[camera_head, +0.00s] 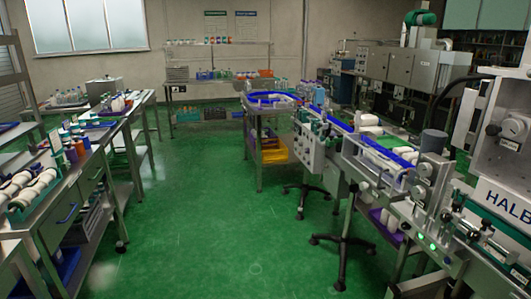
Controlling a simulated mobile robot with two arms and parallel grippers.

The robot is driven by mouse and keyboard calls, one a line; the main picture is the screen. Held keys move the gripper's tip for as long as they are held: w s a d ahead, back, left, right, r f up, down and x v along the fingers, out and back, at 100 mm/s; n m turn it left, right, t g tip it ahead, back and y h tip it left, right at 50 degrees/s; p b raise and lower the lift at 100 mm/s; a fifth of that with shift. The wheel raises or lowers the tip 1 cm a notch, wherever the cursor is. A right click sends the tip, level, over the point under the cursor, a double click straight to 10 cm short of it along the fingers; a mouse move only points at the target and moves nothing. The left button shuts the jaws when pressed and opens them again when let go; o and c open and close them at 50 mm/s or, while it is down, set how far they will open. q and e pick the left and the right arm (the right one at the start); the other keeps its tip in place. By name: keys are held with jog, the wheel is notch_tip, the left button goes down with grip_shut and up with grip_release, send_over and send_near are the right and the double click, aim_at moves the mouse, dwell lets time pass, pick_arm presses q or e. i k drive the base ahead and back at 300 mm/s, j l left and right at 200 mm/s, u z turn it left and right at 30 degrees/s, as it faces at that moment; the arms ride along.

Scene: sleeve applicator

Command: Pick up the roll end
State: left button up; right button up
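Neither of my grippers is in view. Several white roll-like pieces (22,188) lie in a green holder at the near end of the left bench (50,218). A loose roll end cannot be made out on them at this size. More white rounded pieces (369,121) sit on the blue-edged conveyor line on the right. The large machine marked "HALB" (500,199) is at the right edge and is partly cut off.
A green floor aisle (190,215) runs open between the left benches and the right-hand line. A shelf with bottles (215,42) is at the back wall.

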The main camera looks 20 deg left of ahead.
aim_at(82, 121)
jog(key=i+j+u, duration=0.6)
jog(key=u, duration=0.25)
jog(key=i+j+u, duration=0.1)
jog(key=i+u, duration=0.45)
jog(key=i, duration=0.8)
jog(key=i+l+u, duration=0.15)
jog(key=i, duration=0.75)
jog(key=i+l+u, duration=0.1)
jog(key=i+u, duration=0.4)
jog(key=i, duration=0.35)
jog(key=l+u, duration=0.1)
jog(key=u, duration=0.8)
jog(key=i+l+u, duration=0.15)
jog(key=l+u, duration=0.3)
jog(key=l, duration=0.2)
jog(key=l+u, duration=0.45)
jog(key=l, duration=0.25)
jog(key=l+u, duration=0.5)
jog(key=l, duration=0.2)
